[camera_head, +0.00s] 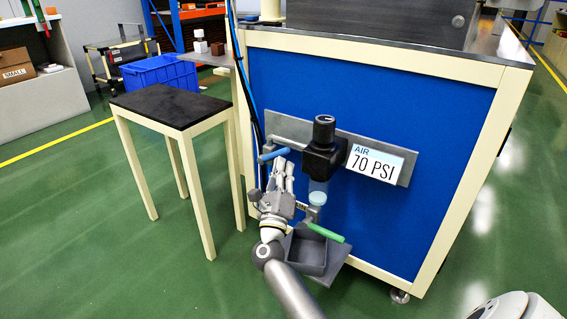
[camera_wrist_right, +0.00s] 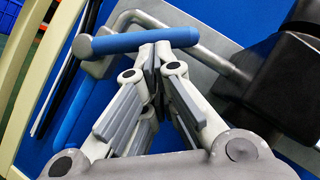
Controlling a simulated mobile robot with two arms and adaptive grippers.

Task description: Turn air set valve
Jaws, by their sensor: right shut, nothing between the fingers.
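The air set (camera_head: 322,150) is a black regulator with a knob on top, mounted on a grey plate on the blue panel. A valve with a blue lever (camera_head: 274,154) sits on the pipe to its left. In the right wrist view the blue lever (camera_wrist_right: 130,41) lies roughly crosswise just beyond my fingertips. My right gripper (camera_head: 284,168) is shut and empty just below the lever. In the right wrist view its fingertips (camera_wrist_right: 161,57) come together right by the lever; I cannot tell whether they touch it. My left gripper is not in view.
A sign reading "AIR 70 PSI" (camera_head: 375,162) is right of the regulator. A green handle (camera_head: 325,233) and a dark open box (camera_head: 310,253) sit below. Thin dark hoses (camera_head: 243,90) run down the cabinet's left edge. A black-topped table (camera_head: 170,104) stands to the left.

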